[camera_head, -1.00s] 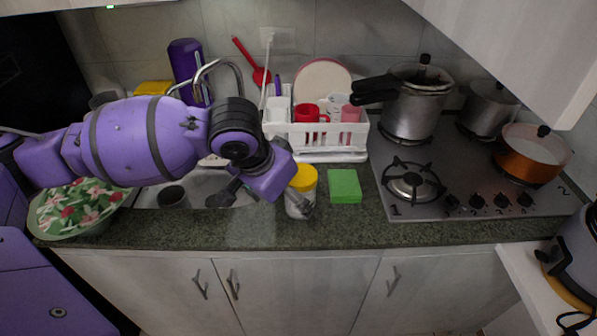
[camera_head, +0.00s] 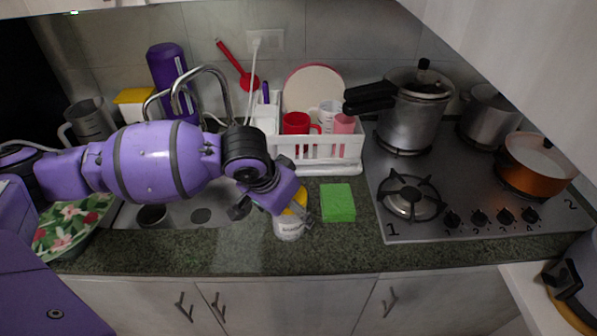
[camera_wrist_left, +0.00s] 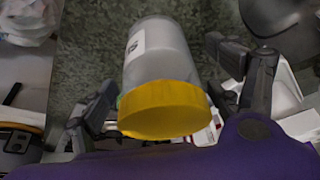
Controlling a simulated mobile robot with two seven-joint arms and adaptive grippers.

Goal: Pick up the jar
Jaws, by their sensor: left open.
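The jar (camera_head: 289,228) has a pale, clear-looking body, a label and a yellow lid. It stands on the dark stone counter near its front edge, left of the green sponge. My left gripper (camera_head: 274,214) is open over the jar and partly hides its lid. In the left wrist view the jar (camera_wrist_left: 160,65) lies between the two spread fingers of my left gripper (camera_wrist_left: 162,66), lid toward the camera. I see a gap on the right finger's side; contact on the left side is hard to tell. My right gripper is not in view.
A green sponge (camera_head: 338,202) lies just right of the jar. A white dish rack (camera_head: 318,166) with cups stands behind. The stove (camera_head: 450,190) with pots is to the right, the sink and faucet (camera_head: 212,72) to the left. A floral bowl (camera_head: 70,225) sits far left.

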